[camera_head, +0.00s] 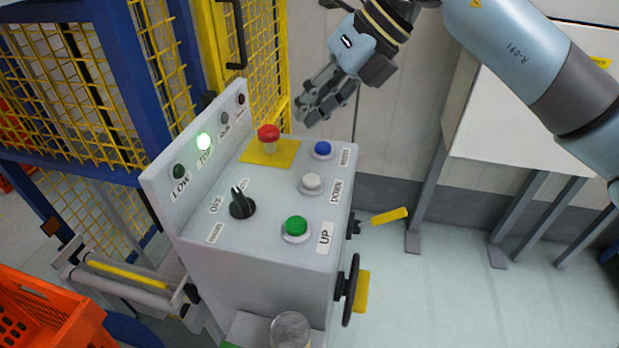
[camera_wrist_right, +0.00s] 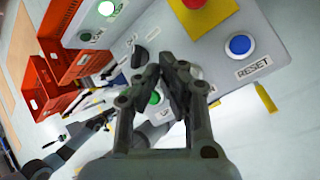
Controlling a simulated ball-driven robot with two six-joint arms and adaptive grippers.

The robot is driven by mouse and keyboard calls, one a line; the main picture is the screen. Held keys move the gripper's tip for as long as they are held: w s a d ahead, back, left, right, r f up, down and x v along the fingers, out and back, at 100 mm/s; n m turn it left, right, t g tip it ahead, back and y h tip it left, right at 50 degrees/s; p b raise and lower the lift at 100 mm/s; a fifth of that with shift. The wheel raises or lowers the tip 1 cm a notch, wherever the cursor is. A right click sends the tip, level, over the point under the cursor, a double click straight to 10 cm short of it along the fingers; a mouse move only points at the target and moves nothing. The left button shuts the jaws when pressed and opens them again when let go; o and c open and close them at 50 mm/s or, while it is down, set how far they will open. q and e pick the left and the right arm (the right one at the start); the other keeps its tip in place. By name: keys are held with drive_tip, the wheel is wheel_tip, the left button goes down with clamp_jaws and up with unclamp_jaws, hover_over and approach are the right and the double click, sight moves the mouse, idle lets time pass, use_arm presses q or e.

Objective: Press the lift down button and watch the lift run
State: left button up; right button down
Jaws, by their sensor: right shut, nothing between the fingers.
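The control box (camera_head: 260,255) stands in the middle of the head view. Its white DOWN button (camera_head: 311,183) sits between the blue RESET button (camera_head: 322,149) and the green UP button (camera_head: 296,228). The TOP lamp (camera_head: 204,142) glows green and the LOW lamp (camera_head: 179,171) is dark. My right gripper (camera_head: 304,111) is shut and empty, above the far end of the panel and apart from the buttons. My left gripper is not in view.
A red emergency button (camera_head: 268,133) on a yellow plate and a black selector knob (camera_head: 241,204) share the panel. A blue and yellow mesh cage (camera_head: 85,75) stands behind at left. An orange tote (camera_head: 45,315) is at lower left. Floor at right is mostly clear.

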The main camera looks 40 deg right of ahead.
drive_tip(key=f, duration=0.1)
drive_tip(key=b, duration=0.5)
hover_over(310, 175)
wheel_tip(310, 175, down, 7)
drive_tip(key=shift+r, duration=0.15)
drive_tip(key=shift+f+b, duration=0.35)
drive_tip(key=shift+b, duration=0.1)
drive_tip(key=shift+r, duration=0.1)
idle(0.5)
drive_tip(key=shift+f+b, duration=0.4)
drive_tip(key=shift+f, duration=0.05)
